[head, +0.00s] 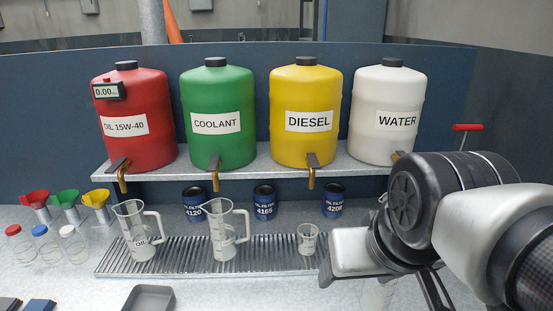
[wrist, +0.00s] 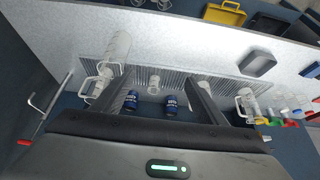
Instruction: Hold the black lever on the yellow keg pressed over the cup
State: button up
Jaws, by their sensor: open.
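The yellow keg (head: 305,95), labelled DIESEL, stands on the metal shelf in the head view. Its black lever (head: 312,160) sits on top of a brass spout (head: 311,179) at the front of the keg. The small clear cup (head: 307,238) stands upright on the ribbed drip tray, below that spout; it also shows in the wrist view (wrist: 153,84). My gripper (wrist: 156,82) is open and empty, its two dark fingers apart. In the head view my arm is at the lower right, right of the cup and lever and touching neither. The keg and lever are out of the wrist view.
Red, green and white kegs flank the yellow one on the shelf (head: 230,178). Two clear jugs stand left of the cup on the drip tray (head: 180,266). Blue oil filters (head: 264,202) stand behind. Funnels (head: 96,204) and small bottles are at the left.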

jog(key=shift+w+r, duration=0.1)
jog(key=shift+w, duration=0.15)
jog(key=c, duration=0.6)
jog(key=w+t, duration=0.1)
jog(key=w, duration=0.1)
jog(key=w+r, duration=0.1)
jog(key=w, duration=0.2)
jog(key=w+r+t, duration=0.1)
jog(key=w, duration=0.1)
jog(key=shift+w+d+t+p, duration=0.3)
jog(key=shift+p, duration=0.1)
grip_shut()
jog(key=w+r+t, duration=0.3)
jog(key=w, duration=0.4)
jog(key=w+r+t+p, duration=0.1)
jog(key=w+r+t, duration=0.2)
jog(key=w, duration=0.5)
jog(key=shift+a+t, duration=0.25)
jog(key=shift+t, duration=0.25)
jog(key=shift+r, duration=0.1)
